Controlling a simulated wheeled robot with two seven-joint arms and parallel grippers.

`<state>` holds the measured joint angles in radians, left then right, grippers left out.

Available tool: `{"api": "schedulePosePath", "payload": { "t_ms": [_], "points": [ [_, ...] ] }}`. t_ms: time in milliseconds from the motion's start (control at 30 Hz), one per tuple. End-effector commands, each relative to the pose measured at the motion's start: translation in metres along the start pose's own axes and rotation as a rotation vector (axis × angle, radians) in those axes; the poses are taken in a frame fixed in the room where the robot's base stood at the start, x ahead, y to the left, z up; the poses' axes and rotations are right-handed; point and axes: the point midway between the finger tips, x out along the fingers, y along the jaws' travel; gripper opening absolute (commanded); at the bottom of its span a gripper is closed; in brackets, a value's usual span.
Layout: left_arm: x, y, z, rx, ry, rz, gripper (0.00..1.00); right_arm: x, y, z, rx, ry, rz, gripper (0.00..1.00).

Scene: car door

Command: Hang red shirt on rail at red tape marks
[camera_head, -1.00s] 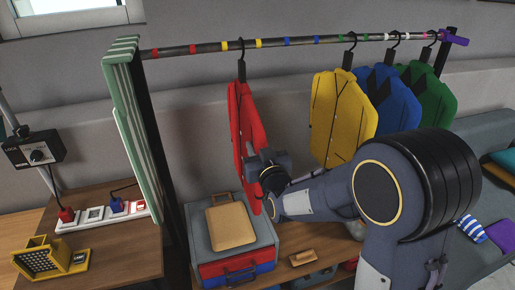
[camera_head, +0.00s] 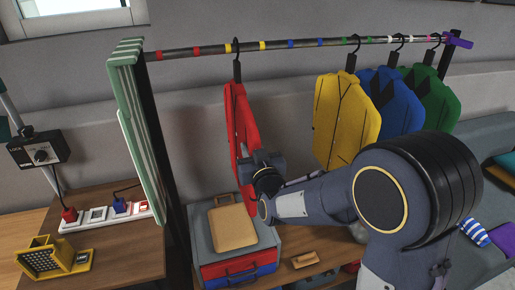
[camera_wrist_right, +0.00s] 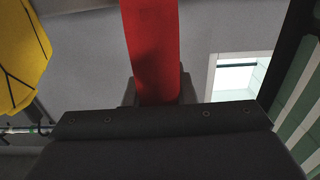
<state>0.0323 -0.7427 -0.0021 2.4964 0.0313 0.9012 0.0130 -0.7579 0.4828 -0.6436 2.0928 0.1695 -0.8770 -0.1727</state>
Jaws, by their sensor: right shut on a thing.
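The red shirt (camera_head: 240,120) hangs from a black hanger (camera_head: 237,70) whose hook is over the rail (camera_head: 300,43), between the two yellow tape marks and close to the left one (camera_head: 229,47). The two red tape marks, one (camera_head: 159,55) near the rail's left end and one (camera_head: 196,50) beside it, lie left of the hook. My right gripper (camera_head: 258,163) is shut on the red shirt's lower right side; its fingertips are partly hidden. In the right wrist view red cloth (camera_wrist_right: 152,50) runs up from between the jaws. My left gripper is out of view.
Yellow (camera_head: 345,115), blue (camera_head: 388,102) and green (camera_head: 432,95) shirts hang to the right. A striped board (camera_head: 140,130) stands by the left rail post. Below are a case (camera_head: 205,258) with a tan clipboard-like item (camera_head: 232,227) and a wooden table (camera_head: 120,250).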

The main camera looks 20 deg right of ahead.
Motion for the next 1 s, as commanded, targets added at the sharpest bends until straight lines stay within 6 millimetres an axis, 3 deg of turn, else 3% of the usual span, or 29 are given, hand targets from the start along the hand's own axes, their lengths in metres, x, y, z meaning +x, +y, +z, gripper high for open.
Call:
{"api": "schedulePosePath", "payload": {
  "t_ms": [1000],
  "points": [
    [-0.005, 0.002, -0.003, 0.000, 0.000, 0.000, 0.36, 0.000, -0.062, -0.002, 0.001, 0.003, -0.002, 0.00]
  ]
}}
